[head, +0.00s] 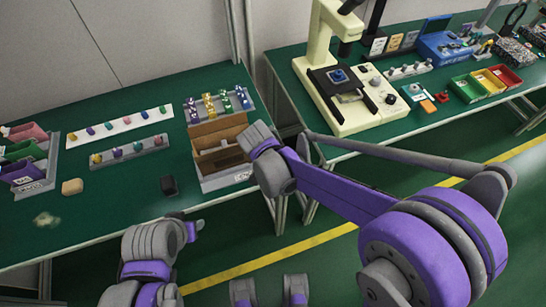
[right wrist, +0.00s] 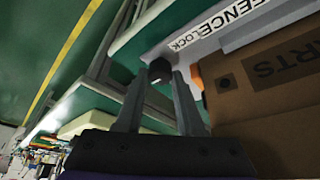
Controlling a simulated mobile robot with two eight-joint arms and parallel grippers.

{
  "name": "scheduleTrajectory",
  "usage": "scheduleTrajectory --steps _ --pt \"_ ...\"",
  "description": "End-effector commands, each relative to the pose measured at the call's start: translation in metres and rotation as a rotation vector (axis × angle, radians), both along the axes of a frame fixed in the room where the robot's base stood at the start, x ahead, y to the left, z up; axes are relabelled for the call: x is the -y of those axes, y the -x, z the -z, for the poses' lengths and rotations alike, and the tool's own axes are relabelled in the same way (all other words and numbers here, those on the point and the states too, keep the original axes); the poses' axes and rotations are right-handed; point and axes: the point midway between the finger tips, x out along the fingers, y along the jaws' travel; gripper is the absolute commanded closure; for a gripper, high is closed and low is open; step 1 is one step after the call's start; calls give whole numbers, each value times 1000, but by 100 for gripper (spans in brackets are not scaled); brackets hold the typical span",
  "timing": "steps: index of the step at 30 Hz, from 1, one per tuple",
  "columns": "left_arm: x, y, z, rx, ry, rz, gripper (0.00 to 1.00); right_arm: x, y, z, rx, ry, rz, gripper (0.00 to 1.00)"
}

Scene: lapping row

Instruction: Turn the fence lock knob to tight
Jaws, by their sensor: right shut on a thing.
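The fence lock knob (right wrist: 160,70) is a small dark knob at the front of a light fixture. A white "FENCE LOCK" label (right wrist: 250,25) is beside it in the right wrist view. My right gripper (right wrist: 159,80) is shut on the knob, one finger on each side. In the head view my right arm reaches the right end of the brown box fixture (head: 218,183), and its wrist hides the knob and fingertips. My left gripper (head: 188,226) is low at the bench's front edge, apart from the fixture; its fingers do not show clearly.
A cardboard box marked "ARTS" (right wrist: 265,85) is close beside my right gripper, with an orange part (right wrist: 197,77) between them. A black block (head: 168,185) and a tan block (head: 72,187) lie on the left bench. A cream machine (head: 345,100) stands on the right bench.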

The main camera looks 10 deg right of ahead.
Motion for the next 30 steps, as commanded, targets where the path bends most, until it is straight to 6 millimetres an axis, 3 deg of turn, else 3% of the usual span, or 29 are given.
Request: scheduleTrajectory --steps 2,3,7,19,30 --pt "0 0 0 0 0 0 50 0 1 1 -3 -2 0 100" --pt "0 0 0 0 0 0 50 0 1 1 -3 -2 0 56" --pt "0 0 0 0 0 0 50 0 1 0 -2 -1 0 33" --pt "0 0 -1 0 0 0 50 -2 3 -8 -1 -1 -1 33" --pt "0 -2 -11 4 0 0 50 -16 27 -73 0 -1 -3 33"
